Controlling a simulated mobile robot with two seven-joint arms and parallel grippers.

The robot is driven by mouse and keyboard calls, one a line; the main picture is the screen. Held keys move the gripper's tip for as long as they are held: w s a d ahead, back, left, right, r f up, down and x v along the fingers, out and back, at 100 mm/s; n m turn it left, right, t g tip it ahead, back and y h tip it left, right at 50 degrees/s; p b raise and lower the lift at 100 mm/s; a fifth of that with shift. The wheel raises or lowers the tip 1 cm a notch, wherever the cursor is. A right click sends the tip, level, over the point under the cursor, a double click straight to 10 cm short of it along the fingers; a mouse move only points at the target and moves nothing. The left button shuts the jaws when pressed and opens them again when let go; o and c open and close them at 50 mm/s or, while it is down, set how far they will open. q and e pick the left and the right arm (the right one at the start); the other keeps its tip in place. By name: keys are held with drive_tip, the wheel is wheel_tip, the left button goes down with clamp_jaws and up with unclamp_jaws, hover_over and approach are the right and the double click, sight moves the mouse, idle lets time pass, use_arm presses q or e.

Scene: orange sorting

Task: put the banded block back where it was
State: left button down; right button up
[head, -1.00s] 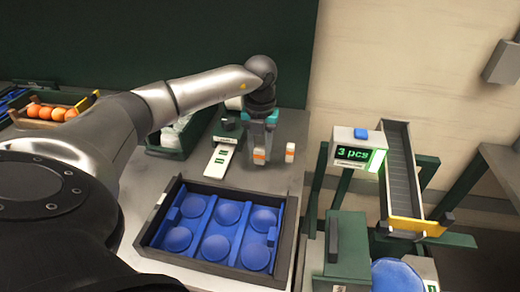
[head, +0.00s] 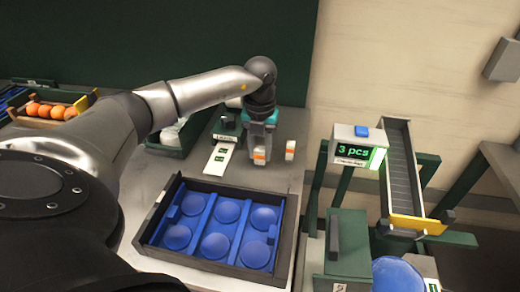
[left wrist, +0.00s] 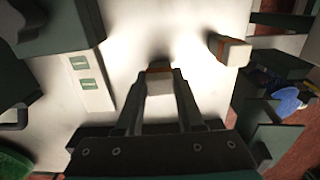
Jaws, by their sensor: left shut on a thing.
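My left gripper (head: 259,153) is shut on a white block with an orange band (head: 259,157), low at the back of the table. In the left wrist view the held banded block (left wrist: 159,82) sits between the two fingers (left wrist: 160,100). A second white block with an orange band (head: 290,149) stands upright just to the right, apart from the gripper; it also shows in the left wrist view (left wrist: 232,50). I cannot tell whether the held block touches the table. My right gripper is not in view.
A white card with green marks (head: 219,158) lies left of the held block. A black tray (head: 150,238) with a blue insert of round hollows stands in front. A crate of oranges (head: 75,110) is at far left. A counter reading 3 pcs (head: 352,151) and a chute (head: 400,165) stand right.

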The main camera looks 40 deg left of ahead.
use_arm(q)
drive_tip(key=shift+f, duration=0.15)
drive_tip(key=shift+c, duration=0.2)
unclamp_jaws()
idle(0.5)
drive_tip(key=shift+r+p, duration=3.45)
drive_tip(key=shift+r, duration=0.6)
